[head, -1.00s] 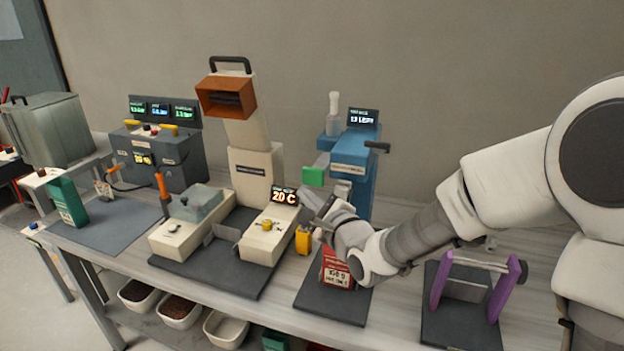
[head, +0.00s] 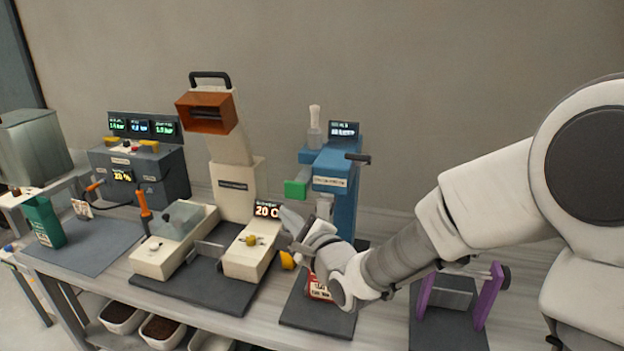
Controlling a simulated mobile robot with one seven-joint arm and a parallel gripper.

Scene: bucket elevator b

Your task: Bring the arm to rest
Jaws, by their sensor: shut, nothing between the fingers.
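My gripper (head: 287,228) is at the end of my white and grey arm, which reaches in from the right over the bench. It is shut and seems to hold nothing. It is in front of the blue machine (head: 341,195) and beside the small display reading about 20. My wrist partly hides a red and white bag or box (head: 321,290) on a dark mat below. A yellow item just under the gripper is also partly hidden.
A cream machine with an orange hopper (head: 207,113) stands left of my gripper. A grey control box (head: 140,170) is further left. A purple-sided stand (head: 452,297) sits below my forearm. Free bench (head: 376,325) shows between the mats. The wall behind is bare.

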